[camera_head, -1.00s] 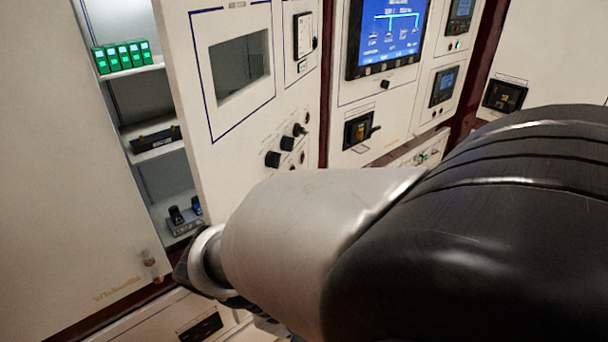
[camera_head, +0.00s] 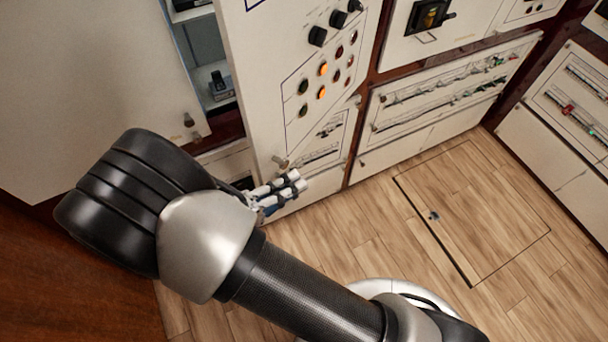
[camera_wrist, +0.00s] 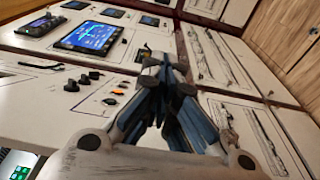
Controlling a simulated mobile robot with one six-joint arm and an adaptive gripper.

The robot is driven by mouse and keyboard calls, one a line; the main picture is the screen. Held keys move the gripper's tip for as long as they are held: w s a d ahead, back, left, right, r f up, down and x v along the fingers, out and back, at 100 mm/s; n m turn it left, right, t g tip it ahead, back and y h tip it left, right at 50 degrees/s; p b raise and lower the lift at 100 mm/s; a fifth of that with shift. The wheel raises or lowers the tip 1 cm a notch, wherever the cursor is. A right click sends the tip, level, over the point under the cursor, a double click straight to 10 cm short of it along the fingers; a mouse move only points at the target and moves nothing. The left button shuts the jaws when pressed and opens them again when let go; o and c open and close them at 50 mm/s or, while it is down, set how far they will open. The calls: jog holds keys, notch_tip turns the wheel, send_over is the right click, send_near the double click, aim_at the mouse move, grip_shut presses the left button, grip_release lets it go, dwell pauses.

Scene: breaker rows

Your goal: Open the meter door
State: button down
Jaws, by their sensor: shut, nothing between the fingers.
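The door that I take to be the meter door is a white panel (camera_head: 262,75) with black knobs and lit orange lamps in the head view. It stands ajar, with a gap into the cabinet along its left edge. A small knob (camera_head: 280,162) sits near its bottom edge. My gripper (camera_head: 298,181) is just below and right of that knob, apparently apart from it. In the wrist view my gripper (camera_wrist: 163,66) is shut and empty, pointing along the panel (camera_wrist: 40,112). Whether it touches the panel, I cannot tell.
The cabinet interior (camera_head: 205,45) shows through the gap. A large white panel (camera_head: 80,80) with its own small knob is to the left. Other panels (camera_head: 450,90) line the wall. The wooden floor (camera_head: 370,225) is clear, with a hatch (camera_head: 475,205) outlined in it.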

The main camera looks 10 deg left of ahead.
jog(key=w+d, duration=0.5)
jog(key=d, duration=0.5)
jog(key=shift+a, duration=0.1)
dwell(1.2)
